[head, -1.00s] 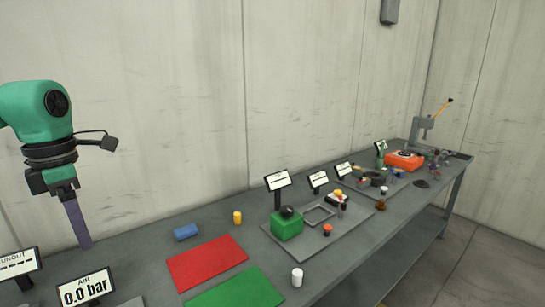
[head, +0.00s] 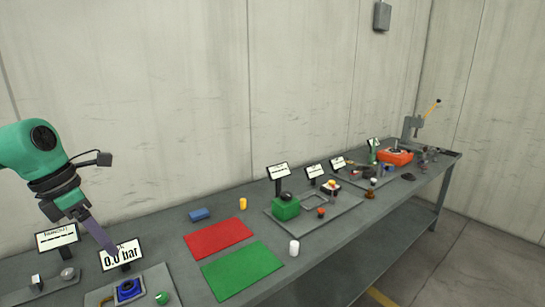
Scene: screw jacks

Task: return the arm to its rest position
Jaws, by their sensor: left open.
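My left arm is green with a black wrist and comes in from the left. My left gripper (head: 112,248) hangs above the near left part of the grey bench (head: 165,232), pointing down and slightly right. Its long grey-purple fingers overlap in this view. They are open and hold nothing visible. They cover part of the display reading 0.0 bar (head: 124,256). My right gripper is not in view.
Behind the arm stands a second display (head: 57,237). Below are a blue part (head: 128,290) and a green knob (head: 162,297). A red mat (head: 218,237) and green mat (head: 242,270) lie bare to the right. Fixtures, including a green block (head: 286,208), stand farther along.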

